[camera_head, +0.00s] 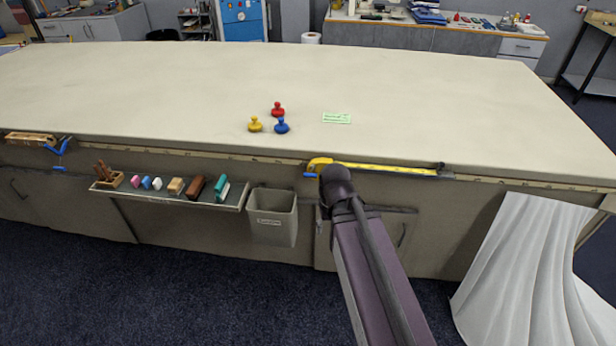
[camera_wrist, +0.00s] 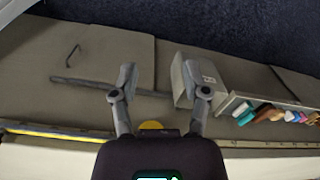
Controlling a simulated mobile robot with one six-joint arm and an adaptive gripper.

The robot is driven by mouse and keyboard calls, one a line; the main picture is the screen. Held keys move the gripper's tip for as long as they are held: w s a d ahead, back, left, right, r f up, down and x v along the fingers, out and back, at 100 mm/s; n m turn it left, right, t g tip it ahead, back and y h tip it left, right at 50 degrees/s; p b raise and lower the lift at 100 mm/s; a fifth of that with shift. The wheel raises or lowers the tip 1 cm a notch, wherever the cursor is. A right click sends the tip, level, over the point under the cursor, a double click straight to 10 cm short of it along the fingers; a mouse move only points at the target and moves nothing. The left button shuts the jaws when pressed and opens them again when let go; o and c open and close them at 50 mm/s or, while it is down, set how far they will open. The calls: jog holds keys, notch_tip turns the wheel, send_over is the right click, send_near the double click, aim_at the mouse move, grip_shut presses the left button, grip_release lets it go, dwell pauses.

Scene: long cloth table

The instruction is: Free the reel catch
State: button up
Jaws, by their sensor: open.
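A yellow tape reel (camera_head: 320,164) sits at the table's front edge, with its yellow tape (camera_head: 385,169) drawn out to the right along the edge. A small blue part (camera_head: 310,175), perhaps the catch, shows at the reel's lower left. In the wrist view, a bit of the yellow reel (camera_wrist: 151,125) shows low between my fingers, and the tape (camera_wrist: 55,132) runs off to the left. My gripper (camera_wrist: 162,92) is open and empty, its fingers spread apart over the table front. In the head view, my arm hides the fingers and covers the area just right of the reel.
A grey bin (camera_head: 272,222) and a narrow shelf (camera_head: 170,193) with erasers and blocks hang on the table front. Red, yellow and blue pegs (camera_head: 281,126) and a green card (camera_head: 337,118) lie on the tabletop (camera_head: 200,80). White cloth (camera_head: 530,265) hangs at right.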

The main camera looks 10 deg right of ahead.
jog(key=w+f+m+y+b, duration=0.3)
jog(key=w+f+y+b, duration=0.1)
jog(key=w+f+b, duration=0.15)
jog(key=m+t+y+b, duration=0.6)
jog(key=m+y+b, duration=0.6)
jog(key=b, duration=0.7)
send_near(309, 174)
jog(key=d+f+y, duration=0.1)
jog(key=d+f, duration=0.1)
jog(key=d, duration=0.2)
jog(key=shift+s+a+r+n, duration=0.15)
jog(key=shift+s+r+n, duration=0.15)
jog(key=shift+n, duration=0.1)
jog(key=shift+a, duration=0.1)
jog(key=x, duration=1.3)
jog(key=shift+a+f, duration=0.2)
jog(key=shift+a, duration=0.15)
grip_shut()
